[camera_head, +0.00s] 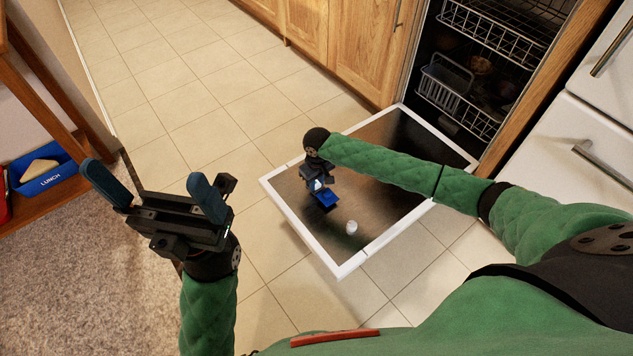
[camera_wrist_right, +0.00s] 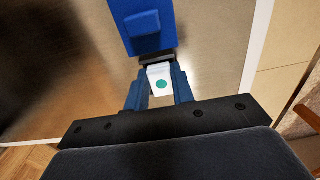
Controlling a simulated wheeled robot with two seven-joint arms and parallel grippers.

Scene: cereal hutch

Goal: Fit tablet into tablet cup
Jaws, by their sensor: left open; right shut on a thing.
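A white tablet with a green dot (camera_wrist_right: 160,82) is between the blue fingers of my right gripper (camera_wrist_right: 158,92) in the right wrist view. My right gripper is shut on it, low over the open dishwasher door. In the head view, the right gripper (camera_head: 318,185) also shows the pale tablet at its tips. A blue flap (camera_wrist_right: 141,30), seemingly the tablet cup's lid, is just beyond the tablet; it also shows in the head view (camera_head: 325,199). The cup opening is mostly hidden, and I cannot tell whether the tablet touches it. My left gripper (camera_head: 156,190) is open and empty, away from the door.
The dishwasher door (camera_head: 395,140) lies folded down, with a round pale cap (camera_head: 352,228) on it. Racks (camera_head: 490,35) show inside the dishwasher. A blue lunch box (camera_head: 42,172) sits on a wooden shelf at left. The tiled floor (camera_head: 215,100) is clear.

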